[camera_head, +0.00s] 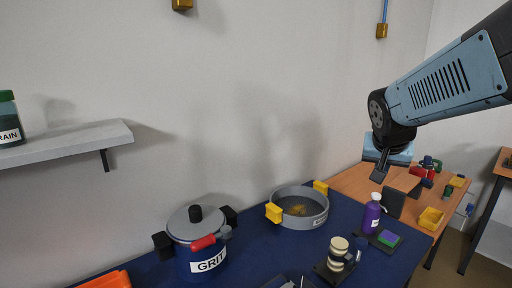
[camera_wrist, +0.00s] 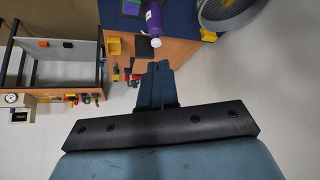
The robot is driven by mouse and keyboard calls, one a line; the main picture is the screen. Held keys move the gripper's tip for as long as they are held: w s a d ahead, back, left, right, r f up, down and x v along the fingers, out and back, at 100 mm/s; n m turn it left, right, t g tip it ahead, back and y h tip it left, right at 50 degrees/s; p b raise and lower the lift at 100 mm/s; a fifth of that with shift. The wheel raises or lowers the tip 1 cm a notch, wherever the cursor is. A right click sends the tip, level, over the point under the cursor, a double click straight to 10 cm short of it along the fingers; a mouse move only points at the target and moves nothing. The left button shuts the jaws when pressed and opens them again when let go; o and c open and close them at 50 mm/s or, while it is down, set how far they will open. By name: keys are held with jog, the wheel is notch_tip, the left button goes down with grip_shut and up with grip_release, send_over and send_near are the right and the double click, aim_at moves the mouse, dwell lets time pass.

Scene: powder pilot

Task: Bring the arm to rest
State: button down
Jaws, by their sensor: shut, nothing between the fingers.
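My gripper (camera_head: 382,166) hangs in the air at the right of the head view, on the end of my arm (camera_head: 440,88). It is above the blue-topped table and the wooden table behind. In the wrist view my gripper (camera_wrist: 157,70) has its fingers together with nothing between them. It touches nothing that I can see.
Below stand a pot labelled GRIT (camera_head: 205,245), a grey pan with yellow handles (camera_head: 300,207) and a purple bottle (camera_head: 371,214). A wooden table (camera_head: 352,182) with small items is at the right. A wall shelf (camera_head: 70,142) is at the left.

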jog(key=s+a+n+y, duration=0.3)
jog(key=s+a+n, duration=0.2)
jog(key=s, duration=0.8)
jog(key=shift+a+g, duration=0.4)
jog(key=shift+a, duration=0.15)
jog(key=c, duration=1.9)
grip_release()
jog(key=shift+r, duration=0.1)
